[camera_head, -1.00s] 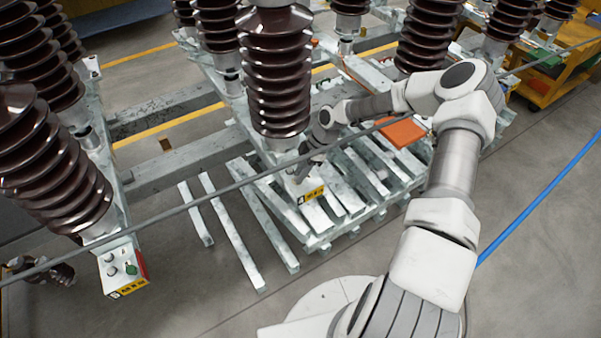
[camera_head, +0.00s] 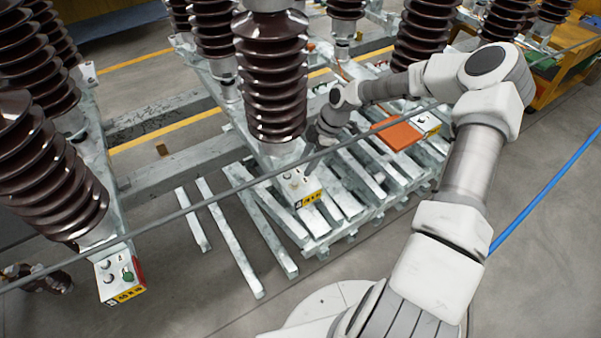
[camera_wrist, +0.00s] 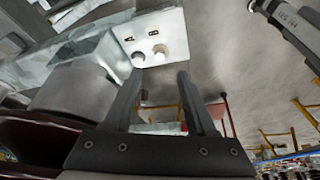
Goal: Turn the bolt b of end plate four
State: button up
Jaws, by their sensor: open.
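The end plate (camera_head: 303,187) is a pale block with a yellow label on its front, below the middle brown insulator.
Brown ribbed insulators (camera_head: 272,80) stand close by. Metal bars (camera_head: 240,245) and an orange panel (camera_head: 397,136) lie around the frame. A thin grey cable (camera_head: 215,200) crosses the head view. Open floor lies in front.

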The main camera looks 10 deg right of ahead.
jog(key=v, duration=1)
jog(key=shift+f, duration=0.1)
